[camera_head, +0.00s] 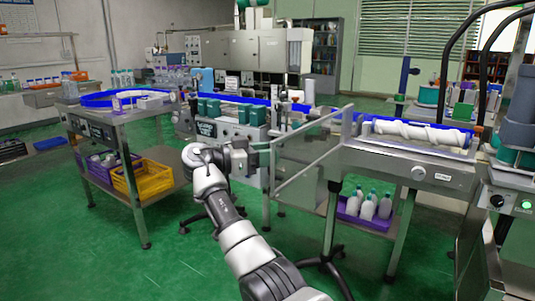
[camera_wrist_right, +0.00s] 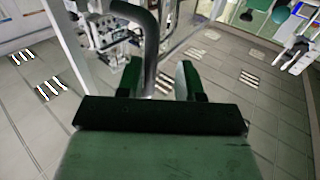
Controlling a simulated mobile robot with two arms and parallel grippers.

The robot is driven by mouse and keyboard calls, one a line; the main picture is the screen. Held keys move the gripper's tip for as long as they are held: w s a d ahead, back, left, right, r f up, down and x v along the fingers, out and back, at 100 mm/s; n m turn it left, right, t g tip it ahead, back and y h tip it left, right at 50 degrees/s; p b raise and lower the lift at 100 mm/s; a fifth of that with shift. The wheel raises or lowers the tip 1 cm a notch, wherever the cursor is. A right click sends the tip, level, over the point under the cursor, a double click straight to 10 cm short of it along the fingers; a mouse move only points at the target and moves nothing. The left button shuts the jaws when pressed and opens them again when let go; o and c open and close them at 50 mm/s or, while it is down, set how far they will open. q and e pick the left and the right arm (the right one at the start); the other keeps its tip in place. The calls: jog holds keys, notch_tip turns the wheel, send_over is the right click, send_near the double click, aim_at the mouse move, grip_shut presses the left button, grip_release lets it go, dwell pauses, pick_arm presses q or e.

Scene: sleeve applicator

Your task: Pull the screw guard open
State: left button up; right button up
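The screw guard (camera_head: 308,178) is a clear panel in a metal frame. In the head view it stands out at an angle from the left end of the machine, away from the white screw (camera_head: 420,132). My right gripper (camera_head: 262,158) is at the guard's outer left edge. In the right wrist view, a dark curved handle bar (camera_wrist_right: 151,45) passes between the green fingers of my right gripper (camera_wrist_right: 160,82). The bar is close to the left finger, with a gap to the right finger, so the gripper looks open around it. My left gripper is not in view.
The machine's steel body (camera_head: 395,165) stands at the right, with a purple crate (camera_head: 352,211) of bottles below. A steel table (camera_head: 125,112) with a yellow crate (camera_head: 148,180) stands at the left. Green floor is open at the lower left.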

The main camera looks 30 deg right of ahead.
pick_arm(q)
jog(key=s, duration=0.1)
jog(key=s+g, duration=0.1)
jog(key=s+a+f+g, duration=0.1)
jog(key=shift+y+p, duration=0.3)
jog(key=shift+p, duration=0.1)
pick_arm(e)
jog(key=v, duration=1)
jog(key=shift+a, duration=0.35)
